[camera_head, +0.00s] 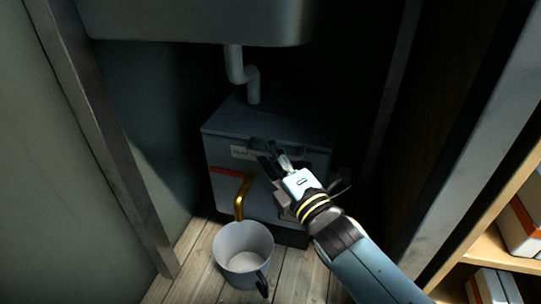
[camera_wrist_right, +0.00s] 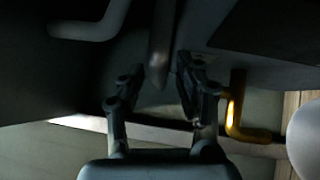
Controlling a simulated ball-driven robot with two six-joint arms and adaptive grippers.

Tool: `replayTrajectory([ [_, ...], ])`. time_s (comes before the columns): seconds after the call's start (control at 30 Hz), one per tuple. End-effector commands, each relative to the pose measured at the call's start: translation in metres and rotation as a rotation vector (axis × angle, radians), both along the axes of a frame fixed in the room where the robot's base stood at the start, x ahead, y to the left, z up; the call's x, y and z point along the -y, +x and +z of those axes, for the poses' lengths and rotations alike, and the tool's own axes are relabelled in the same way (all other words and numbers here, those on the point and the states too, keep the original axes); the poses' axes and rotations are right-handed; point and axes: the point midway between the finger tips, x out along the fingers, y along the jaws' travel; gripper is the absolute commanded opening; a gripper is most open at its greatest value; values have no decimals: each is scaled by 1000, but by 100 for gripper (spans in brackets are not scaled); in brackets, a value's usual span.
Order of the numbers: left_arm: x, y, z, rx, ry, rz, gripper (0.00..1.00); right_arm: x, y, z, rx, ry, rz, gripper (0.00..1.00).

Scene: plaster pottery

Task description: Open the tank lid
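The tank (camera_head: 228,188) is a grey box with a pale label and a red stripe, standing under the basin. Its dark flat lid (camera_head: 235,120) lies on top and looks shut. My right gripper (camera_head: 268,152) is at the tank's upper front, by the lid's front edge. In the right wrist view its two fingers (camera_wrist_right: 158,88) are apart, with a grey bar-like part (camera_wrist_right: 161,45) between them; I cannot tell whether they touch it. The gripper hides part of the tank's front. My left gripper is in neither view.
A gold bent spout (camera_head: 242,192) sticks out of the tank's front. A white mug (camera_head: 243,272) stands on the wooden floor below it. A grey drain pipe (camera_head: 235,66) comes down behind the lid. Shelves with boxes (camera_head: 520,228) stand at right.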

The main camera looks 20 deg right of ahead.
Motion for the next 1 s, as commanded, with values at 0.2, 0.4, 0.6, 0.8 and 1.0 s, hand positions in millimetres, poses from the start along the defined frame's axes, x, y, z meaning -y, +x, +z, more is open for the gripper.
replayTrajectory([
  [0.2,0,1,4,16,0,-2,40,0,2,0,0,1,0,34],
  [0.4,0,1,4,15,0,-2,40,0,2,0,0,1,0,21],
  [0.6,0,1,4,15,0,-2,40,0,2,1,1,1,0,0],
  [0.8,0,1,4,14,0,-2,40,0,2,1,2,1,0,0],
  [1.0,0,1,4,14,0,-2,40,0,2,1,2,2,1,0],
])
